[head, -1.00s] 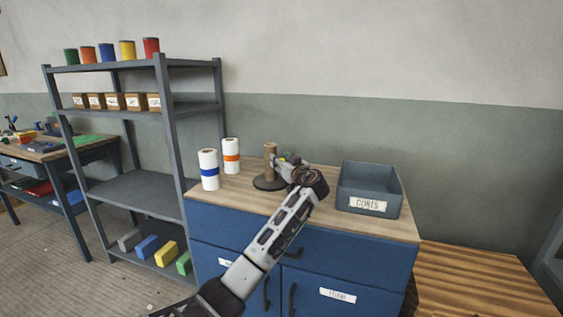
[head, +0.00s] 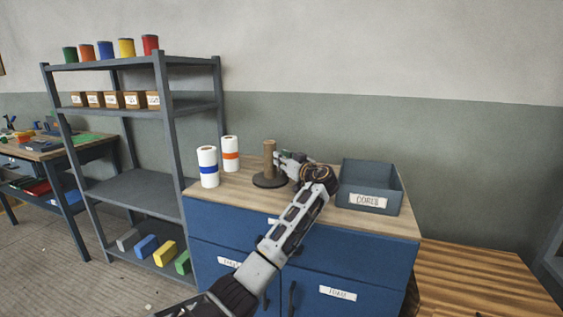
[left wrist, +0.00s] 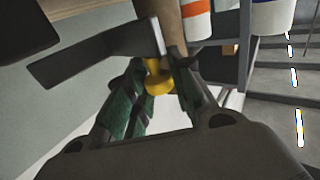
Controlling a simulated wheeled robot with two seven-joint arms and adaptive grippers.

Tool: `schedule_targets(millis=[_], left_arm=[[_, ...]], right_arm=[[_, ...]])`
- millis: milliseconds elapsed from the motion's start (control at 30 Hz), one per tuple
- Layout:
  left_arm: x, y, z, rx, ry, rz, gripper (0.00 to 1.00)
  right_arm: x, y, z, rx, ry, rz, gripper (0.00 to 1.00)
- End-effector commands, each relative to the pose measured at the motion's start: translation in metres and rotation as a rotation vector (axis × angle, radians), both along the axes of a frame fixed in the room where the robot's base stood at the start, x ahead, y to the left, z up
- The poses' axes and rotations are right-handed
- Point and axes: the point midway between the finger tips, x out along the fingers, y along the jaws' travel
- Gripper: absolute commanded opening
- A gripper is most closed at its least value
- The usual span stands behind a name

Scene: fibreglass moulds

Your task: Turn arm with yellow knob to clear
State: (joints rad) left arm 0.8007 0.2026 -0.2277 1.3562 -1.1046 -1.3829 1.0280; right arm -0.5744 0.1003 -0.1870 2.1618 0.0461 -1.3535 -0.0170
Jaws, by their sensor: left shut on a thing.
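A stand with a brown upright core (head: 269,155) on a dark round base (head: 268,181) is on the wooden cabinet top. My left gripper (head: 282,160) is beside the core, on its right in the head view. In the left wrist view, the yellow knob (left wrist: 157,76) sits between the fingers of my left gripper (left wrist: 165,85), which are shut on it. A flat dark grey arm (left wrist: 95,57) runs beside the knob, close to the brown core (left wrist: 171,22). The knob is hidden in the head view. My right gripper is out of view.
Two white rolls, one blue-banded (head: 208,168) and one orange-banded (head: 231,154), stand left of the stand. A grey labelled bin (head: 368,187) stands to the right. A grey shelf rack (head: 160,130) is left of the blue cabinet (head: 235,225).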

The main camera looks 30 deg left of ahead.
Motion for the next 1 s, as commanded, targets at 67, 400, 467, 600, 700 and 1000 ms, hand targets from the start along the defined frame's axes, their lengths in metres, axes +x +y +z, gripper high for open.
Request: schedule_targets(millis=[67, 400, 467, 600, 700, 1000], left_arm=[[-0.0003, -0.0017, -0.0019, -0.001, 0.002, 0.009, 0.00], [-0.0005, -0.0019, -0.0013, 0.000, 0.001, 0.011, 0.31], [-0.0005, -0.0019, -0.0011, 0.000, 0.001, 0.011, 0.38], [-0.0006, -0.0018, -0.0007, 0.000, 0.000, 0.011, 0.44], [-0.0006, -0.0018, -0.0005, 0.000, 0.000, 0.011, 0.44], [-0.0023, -0.0066, -0.0004, 0.000, 0.000, 0.010, 0.44]], right_arm=[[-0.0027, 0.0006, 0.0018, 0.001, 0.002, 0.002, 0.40], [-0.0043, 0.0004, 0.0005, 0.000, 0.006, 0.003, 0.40], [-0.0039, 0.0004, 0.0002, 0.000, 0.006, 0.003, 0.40], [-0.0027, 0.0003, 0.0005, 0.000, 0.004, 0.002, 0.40], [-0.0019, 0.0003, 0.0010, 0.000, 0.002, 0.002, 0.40], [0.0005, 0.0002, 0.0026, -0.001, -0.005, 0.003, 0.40]])
